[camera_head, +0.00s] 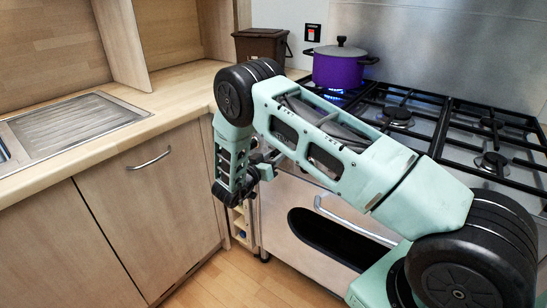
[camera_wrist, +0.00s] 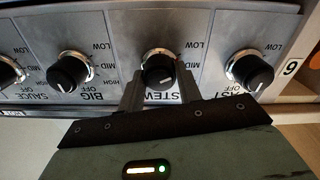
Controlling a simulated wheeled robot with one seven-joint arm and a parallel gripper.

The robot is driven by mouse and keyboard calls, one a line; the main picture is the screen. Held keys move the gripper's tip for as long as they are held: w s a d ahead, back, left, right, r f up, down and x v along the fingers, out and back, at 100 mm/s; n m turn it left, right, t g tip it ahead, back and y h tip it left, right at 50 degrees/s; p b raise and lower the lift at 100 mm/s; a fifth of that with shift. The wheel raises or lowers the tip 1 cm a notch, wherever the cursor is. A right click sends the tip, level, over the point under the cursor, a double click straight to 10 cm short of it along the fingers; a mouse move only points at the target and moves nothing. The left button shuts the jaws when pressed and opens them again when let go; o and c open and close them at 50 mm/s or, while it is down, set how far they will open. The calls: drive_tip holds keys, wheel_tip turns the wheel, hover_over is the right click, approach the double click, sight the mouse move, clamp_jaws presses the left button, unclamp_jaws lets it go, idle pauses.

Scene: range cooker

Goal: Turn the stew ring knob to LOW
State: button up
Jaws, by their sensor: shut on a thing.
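The stew ring knob (camera_wrist: 158,76) is a black round knob with a pale pointer line, in the middle of the wrist view. Part of the word STEW shows below it. My gripper (camera_wrist: 160,90) is shut on this knob, one finger on each side. The pointer line lies nearly level, slightly slanted; which mark it meets is not clear. LOW (camera_wrist: 191,45) is printed to the knob's upper right. In the head view my gripper (camera_head: 262,168) is at the cooker's front left, and the knob is hidden there.
Other knobs flank it: the BIG knob (camera_wrist: 70,72) on the left and the FAST knob (camera_wrist: 250,72) on the right. A purple lidded pot (camera_head: 338,67) stands over a blue flame (camera_head: 338,92). The oven handle (camera_head: 350,222) is below my arm.

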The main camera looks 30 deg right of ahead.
drive_tip(key=shift+n, duration=0.5)
drive_tip(key=o, duration=1)
drive_tip(key=shift+a, duration=0.1)
drive_tip(key=b+v, duration=0.1)
drive_tip(key=v, duration=1.6)
drive_tip(key=shift+s+a+b, duration=0.1)
drive_tip(key=shift+a+b, duration=0.05)
drive_tip(key=shift+b, duration=0.25)
